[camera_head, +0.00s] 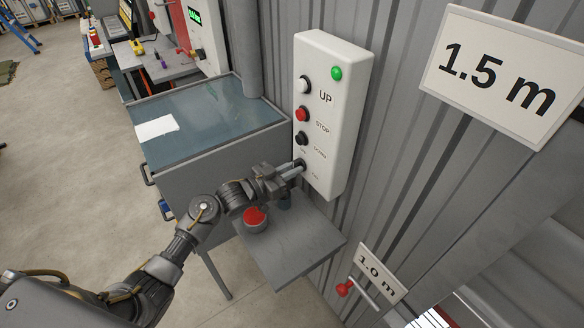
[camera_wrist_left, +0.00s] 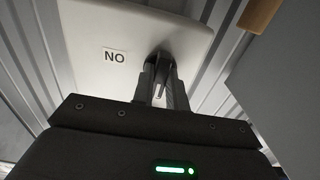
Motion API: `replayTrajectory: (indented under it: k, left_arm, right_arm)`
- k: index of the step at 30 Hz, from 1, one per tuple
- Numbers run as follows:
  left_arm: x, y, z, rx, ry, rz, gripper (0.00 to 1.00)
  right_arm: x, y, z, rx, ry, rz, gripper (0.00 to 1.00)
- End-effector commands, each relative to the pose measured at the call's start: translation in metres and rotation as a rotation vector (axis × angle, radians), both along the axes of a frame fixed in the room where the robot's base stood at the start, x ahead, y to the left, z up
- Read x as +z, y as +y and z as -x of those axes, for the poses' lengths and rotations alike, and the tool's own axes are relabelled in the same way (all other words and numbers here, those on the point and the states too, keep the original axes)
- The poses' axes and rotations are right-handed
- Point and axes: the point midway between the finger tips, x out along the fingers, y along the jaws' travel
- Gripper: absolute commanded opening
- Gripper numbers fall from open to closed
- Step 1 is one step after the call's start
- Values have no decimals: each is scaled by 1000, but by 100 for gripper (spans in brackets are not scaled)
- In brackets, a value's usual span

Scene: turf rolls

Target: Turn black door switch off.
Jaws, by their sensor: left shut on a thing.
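The white door control box (camera_head: 330,110) is fixed to the grey corrugated wall, with a white UP button, a red STOP button, a black DOWN button and a lit green lamp (camera_head: 337,73). The black door switch (camera_head: 299,164) sits at the bottom of the box, mostly hidden by my fingers. My left gripper (camera_head: 296,169) reaches up to it and is shut on it. In the left wrist view the fingertips (camera_wrist_left: 160,85) close around the dark switch (camera_wrist_left: 158,56), beside a label that appears as "NO" in this view. My right gripper is not in view.
A small grey shelf (camera_head: 300,245) below the box holds a red-topped round thing (camera_head: 255,217). A grey cabinet (camera_head: 215,125) with a white sheet (camera_head: 156,128) stands left of it. A red-handled lever (camera_head: 345,288) sticks out below, by the 1.0 m sign (camera_head: 381,272).

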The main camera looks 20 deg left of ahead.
Motion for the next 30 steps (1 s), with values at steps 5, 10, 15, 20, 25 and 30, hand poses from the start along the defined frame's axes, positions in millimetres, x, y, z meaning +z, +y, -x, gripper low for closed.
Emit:
replayTrajectory:
  k: [5,10,15,20,25,30]
  left_arm:
    - [-2,-1,1,-2,10,6,0]
    - [-2,-1,1,-2,10,6,0]
    - [-2,-1,1,-2,10,6,25]
    - [-1,0,1,-1,7,6,36]
    - [-1,0,0,0,6,6,36]
    - [-3,7,9,1,5,5,36]
  right_arm:
    - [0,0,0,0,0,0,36]
    - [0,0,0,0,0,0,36]
    - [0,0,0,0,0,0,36]
    - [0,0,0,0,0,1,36]
    - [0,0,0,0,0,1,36]
    - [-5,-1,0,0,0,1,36]
